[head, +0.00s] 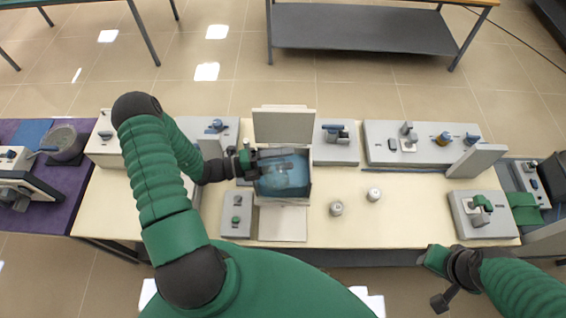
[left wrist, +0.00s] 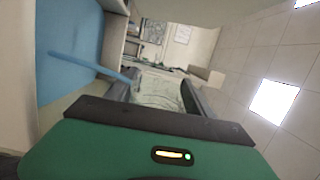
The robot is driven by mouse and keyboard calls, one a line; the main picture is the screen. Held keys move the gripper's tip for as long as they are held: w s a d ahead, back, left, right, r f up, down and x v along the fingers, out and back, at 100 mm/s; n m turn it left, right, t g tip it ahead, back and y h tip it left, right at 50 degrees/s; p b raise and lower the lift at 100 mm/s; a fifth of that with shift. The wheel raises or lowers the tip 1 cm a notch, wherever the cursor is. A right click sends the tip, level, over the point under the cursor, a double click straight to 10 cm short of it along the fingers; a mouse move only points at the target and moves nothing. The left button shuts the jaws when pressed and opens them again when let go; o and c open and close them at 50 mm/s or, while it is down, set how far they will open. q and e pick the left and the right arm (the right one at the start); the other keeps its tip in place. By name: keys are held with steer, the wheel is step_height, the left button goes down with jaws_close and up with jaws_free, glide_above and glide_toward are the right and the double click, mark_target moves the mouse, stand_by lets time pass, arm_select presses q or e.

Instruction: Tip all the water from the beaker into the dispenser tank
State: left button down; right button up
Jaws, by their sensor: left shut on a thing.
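The dispenser tank (head: 309,186) is an open box with its pale lid raised at the back and blue water (head: 288,183) inside. My left gripper (head: 283,163) is over the tank's opening. In the left wrist view its fingers are shut on a clear beaker (left wrist: 158,92), which is tilted. A thin blue stream (left wrist: 85,62) runs from the beaker's mouth towards the blue water (left wrist: 62,55) at the left. How much water is left in the beaker cannot be told. My right gripper (head: 436,280) is off the table's front edge at the lower right, its jaws unclear.
Two small metal-topped jars (head: 374,194) (head: 336,208) stand on the cream table (head: 400,225), right of the tank. Grey device panels (head: 420,143) line the back. The table's front middle is clear.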

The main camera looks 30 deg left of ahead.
arm_select(q)
steer(key=shift+n, duration=0.3)
steer(key=shift+w+a+n, duration=0.2)
steer(key=shift+n, duration=0.4)
stand_by(0.7)
steer(key=m, duration=0.3)
steer(key=shift+s+d+f+m, duration=0.15)
steer(key=shift+s+d+m, duration=0.2)
steer(key=shift+s+m, duration=0.05)
